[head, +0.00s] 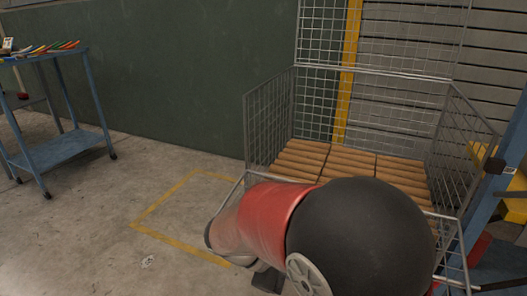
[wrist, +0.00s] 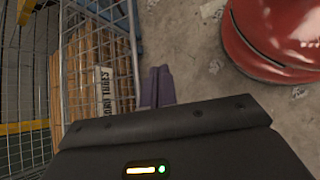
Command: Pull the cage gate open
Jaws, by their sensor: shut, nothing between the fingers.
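The wire cage (head: 268,120) stands at centre right in the head view, with tall mesh sides and a higher mesh back. Its front, low side is largely hidden behind my arm, so I cannot tell the gate's angle there. In the wrist view a mesh panel (wrist: 98,42) at the cage's front runs along the left, in front of the brown load (wrist: 70,75). My gripper (wrist: 158,72) is shut and empty, its fingers just right of that panel. I cannot tell whether they touch it.
Brown rolls (head: 300,155) fill the cage floor. A blue trolley (head: 65,150) stands at left with coloured items on top. A yellow floor outline (head: 165,200) lies left of the cage on open concrete. A blue post (head: 487,205) stands close on the right.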

